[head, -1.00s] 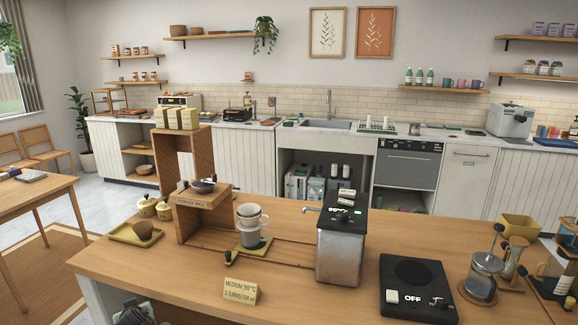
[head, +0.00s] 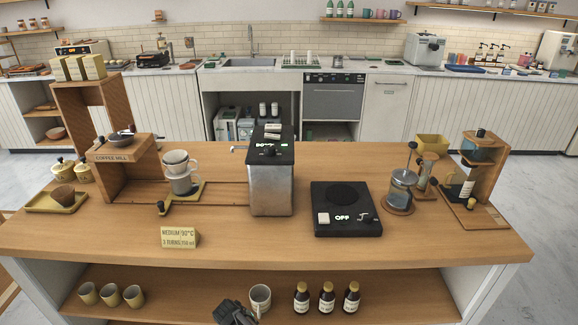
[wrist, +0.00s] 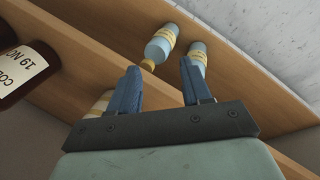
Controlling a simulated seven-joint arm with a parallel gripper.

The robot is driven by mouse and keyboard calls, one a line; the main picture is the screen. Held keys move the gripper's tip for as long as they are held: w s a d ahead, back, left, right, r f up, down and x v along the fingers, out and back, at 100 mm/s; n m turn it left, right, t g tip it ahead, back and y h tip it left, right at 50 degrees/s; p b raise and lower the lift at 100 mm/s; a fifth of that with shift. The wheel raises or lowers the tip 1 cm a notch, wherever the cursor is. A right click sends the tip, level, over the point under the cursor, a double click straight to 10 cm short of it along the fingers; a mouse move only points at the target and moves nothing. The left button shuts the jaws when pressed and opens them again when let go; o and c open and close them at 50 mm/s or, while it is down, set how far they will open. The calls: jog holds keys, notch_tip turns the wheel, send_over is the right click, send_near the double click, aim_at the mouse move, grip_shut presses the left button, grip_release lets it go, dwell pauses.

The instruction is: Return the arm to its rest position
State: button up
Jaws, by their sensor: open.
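My gripper (wrist: 160,82) shows in the wrist view with its two blue fingers spread apart and nothing held between them. Beyond the fingertips are two pale blue bottles (wrist: 161,45) with cream labels, on or against a wooden board. In the head view a dark grey part that looks like my gripper (head: 235,312) is at the bottom edge, low in front of the cart's lower shelf. It is just left of a white mug (head: 260,298); I cannot tell whether they touch. The rest of my arm is out of view.
The cart's wooden top (head: 400,245) carries a coffee mill stand (head: 122,152), a metal kettle box (head: 270,188), a hot plate (head: 345,208) and a French press (head: 403,190). The lower shelf (head: 210,285) holds several cups and dark bottles (head: 326,300). A dark bottle (wrist: 22,72) is close at the wrist view's left.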

jog(key=s+d+f+m+g, duration=0.2)
jog(key=s+d+f, duration=0.25)
jog(key=d, duration=0.55)
jog(key=s+d+f+m+g, duration=0.1)
jog(key=s+d+f+g, duration=0.2)
jog(key=s+d, duration=0.5)
jog(key=s+d+f+m+g+y, duration=0.2)
jog(key=s+d+m+g, duration=0.2)
jog(key=s+d, duration=0.9)
jog(key=shift+s+f+m+y, duration=0.15)
jog(key=shift+s+m+y, duration=0.15)
jog(key=shift+s, duration=0.85)
